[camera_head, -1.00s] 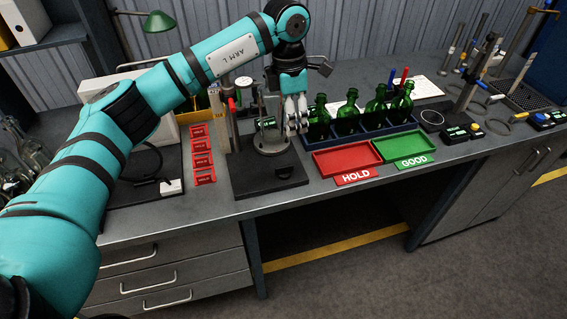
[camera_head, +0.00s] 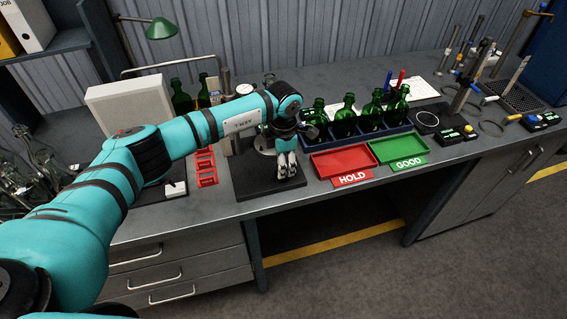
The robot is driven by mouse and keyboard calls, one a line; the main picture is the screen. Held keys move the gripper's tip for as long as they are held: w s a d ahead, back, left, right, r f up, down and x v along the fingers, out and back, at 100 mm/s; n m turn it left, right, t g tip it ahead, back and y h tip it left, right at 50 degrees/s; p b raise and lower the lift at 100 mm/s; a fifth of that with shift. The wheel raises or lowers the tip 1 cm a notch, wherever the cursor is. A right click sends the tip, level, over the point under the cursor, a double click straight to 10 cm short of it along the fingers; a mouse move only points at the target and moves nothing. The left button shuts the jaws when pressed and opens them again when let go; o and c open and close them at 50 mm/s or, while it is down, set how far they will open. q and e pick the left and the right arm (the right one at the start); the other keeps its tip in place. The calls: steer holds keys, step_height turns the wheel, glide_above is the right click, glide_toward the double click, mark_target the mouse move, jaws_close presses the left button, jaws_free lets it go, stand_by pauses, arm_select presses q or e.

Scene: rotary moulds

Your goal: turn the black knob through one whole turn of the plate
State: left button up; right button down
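The black base (camera_head: 252,184) of the gauge stand sits near the front of the bench. Its round plate and the glass piece on it are mostly hidden behind my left arm. The black knob is hidden; my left gripper (camera_head: 287,171) covers the front right part of the base where a dark raised piece showed before. The gripper points down, with its fingertips low over the base. I cannot tell whether the fingers touch or hold anything, or how far apart they are. My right gripper is not in view.
Right of the base lie a red HOLD tray (camera_head: 343,161) and a green GOOD tray (camera_head: 398,149). Behind them a dark blue rack (camera_head: 372,133) holds several green bottles (camera_head: 344,116). Small red holders (camera_head: 207,169) lie left of the base.

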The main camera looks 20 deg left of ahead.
arm_select(q)
steer(key=shift+f, duration=0.85)
steer(key=shift+c, duration=0.4)
jaws_close()
